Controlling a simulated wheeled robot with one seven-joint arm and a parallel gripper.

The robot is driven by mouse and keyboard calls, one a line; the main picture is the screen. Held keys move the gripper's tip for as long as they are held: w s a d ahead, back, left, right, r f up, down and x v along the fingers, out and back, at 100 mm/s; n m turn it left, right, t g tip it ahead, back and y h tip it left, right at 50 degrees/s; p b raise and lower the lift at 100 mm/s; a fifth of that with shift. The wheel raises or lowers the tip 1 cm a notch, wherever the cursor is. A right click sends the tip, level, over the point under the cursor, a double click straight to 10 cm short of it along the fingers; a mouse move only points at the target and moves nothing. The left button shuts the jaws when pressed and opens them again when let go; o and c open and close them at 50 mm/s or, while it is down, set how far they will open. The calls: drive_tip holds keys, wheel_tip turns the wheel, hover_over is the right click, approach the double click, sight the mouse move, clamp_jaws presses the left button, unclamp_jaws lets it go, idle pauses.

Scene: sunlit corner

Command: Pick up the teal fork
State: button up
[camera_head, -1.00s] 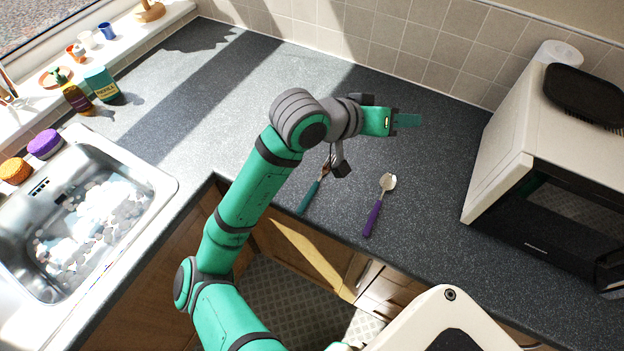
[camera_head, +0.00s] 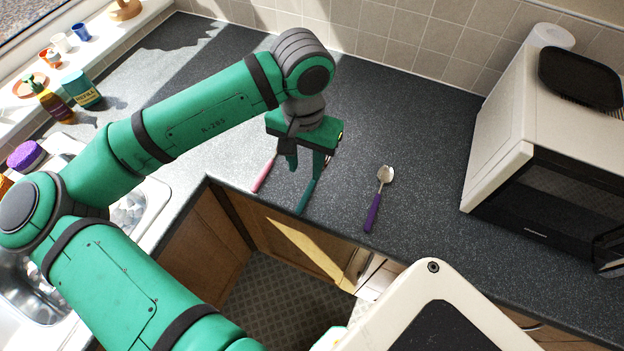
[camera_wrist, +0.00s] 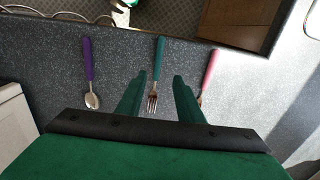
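The teal fork lies on the dark counter, its handle (camera_head: 306,197) toward the front edge; its head is mostly hidden behind my gripper (camera_head: 305,171) in the head view. My gripper points down over the counter, open and empty, above the fork. In the wrist view the fork (camera_wrist: 159,55) lies between my two fingers (camera_wrist: 160,78), with its metal tines toward the gripper's base and its handle reaching past the fingertips. The fingers do not appear to touch it.
A purple-handled spoon (camera_head: 374,208) lies right of the fork, and a pink-handled utensil (camera_head: 264,173) lies left, close to my gripper. A microwave (camera_head: 500,150) stands at the right. A sink (camera_head: 140,207) is at the left, partly behind my arm. The counter behind is clear.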

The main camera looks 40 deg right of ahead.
sight(308, 192)
wheel_tip(308, 192, down, 4)
drive_tip(key=shift+s+f, duration=0.15)
drive_tip(key=shift+f, duration=1.2)
drive_tip(key=shift+s+f, duration=0.1)
drive_tip(key=shift+f, duration=1.2)
clamp_jaws()
